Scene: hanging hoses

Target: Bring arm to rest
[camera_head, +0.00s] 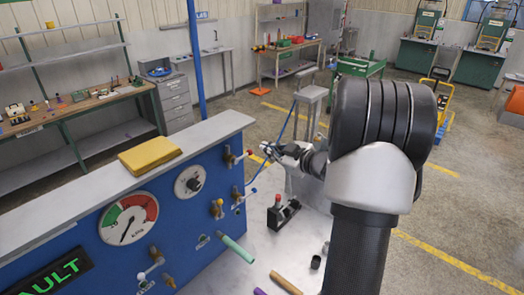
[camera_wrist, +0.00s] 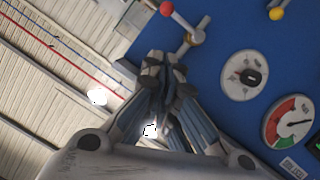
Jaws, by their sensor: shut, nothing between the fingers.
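My arm rises at the right of the head view and reaches toward the blue panel (camera_head: 185,215). My gripper (camera_head: 268,149) is to the right of the panel's right end, above the grey bench surface. In the wrist view my gripper (camera_wrist: 163,68) has its fingers together, with nothing between them. A valve lever with a red knob (camera_wrist: 167,8) lies just beyond the fingertips in that view; I cannot tell the exact gap. The panel's dial knob (camera_wrist: 253,76) and red-green gauge (camera_wrist: 288,122) are to the right there.
A green hose (camera_head: 236,249) sticks out from the panel; a brown hose (camera_head: 285,283) and purple piece (camera_head: 260,291) lie on the bench. A black holder with a red-topped part (camera_head: 282,212) stands below my gripper. A yellow block (camera_head: 150,155) lies on the panel's top ledge.

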